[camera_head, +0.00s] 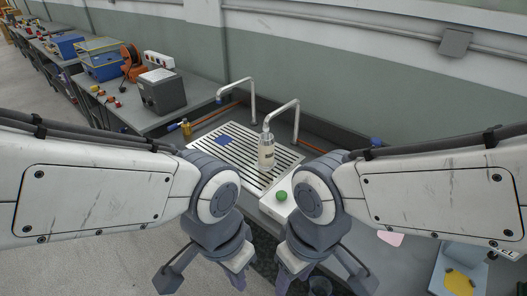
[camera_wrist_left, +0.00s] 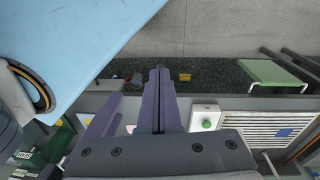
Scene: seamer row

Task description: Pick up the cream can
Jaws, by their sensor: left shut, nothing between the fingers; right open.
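I cannot make out a cream can in either view. My left gripper (camera_head: 240,281) hangs low at the bottom centre of the head view, shut and empty. Its closed purple fingers also show in the left wrist view (camera_wrist_left: 158,75). My right gripper (camera_head: 297,283) hangs close beside it, pointing down, open; its fingertips are partly cut off by the frame's lower edge. The nearest bottle-like thing is a clear pump bottle (camera_head: 266,152) with a pale label, standing upright on the slatted drain grate, away from both grippers.
A white box with a green button (camera_head: 281,196) stands just beyond the grippers. Two bent taps rise behind the grate (camera_head: 207,141). A blue tray (camera_head: 447,258) with a yellow thing and a pink sheet (camera_head: 391,239) lie at right. A grey box (camera_head: 162,91) stands on the left bench.

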